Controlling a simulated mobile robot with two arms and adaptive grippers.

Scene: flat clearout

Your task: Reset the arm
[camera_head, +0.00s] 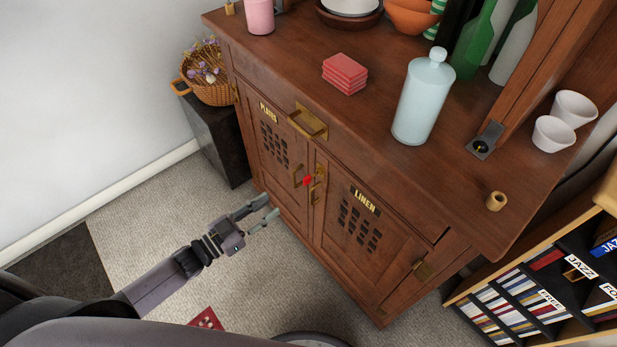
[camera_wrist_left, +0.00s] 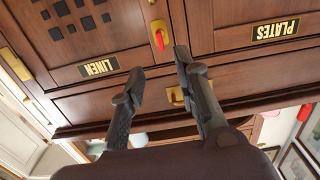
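My left gripper (camera_head: 268,210) is in front of the wooden cabinet (camera_head: 283,91), low beside its doors in the head view. Its two fingers are spread apart with nothing between them. In the left wrist view the open fingers (camera_wrist_left: 158,75) point toward the doors, with the brass handles (camera_wrist_left: 158,28) and a small red item (camera_wrist_left: 160,40) just beyond the tips. The doors carry the labels PLATES (camera_head: 269,112) and LINEN (camera_head: 365,201), and both look shut. My right gripper does not show in either view.
On the cabinet top stand a pale bottle (camera_head: 422,98), a red stack (camera_head: 345,73), a pink cup (camera_head: 260,15) and white cups (camera_head: 554,134). A wicker basket (camera_head: 207,80) sits on a dark stand at left. A media shelf (camera_head: 540,290) is at right. Carpet (camera_head: 140,215) lies open at left.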

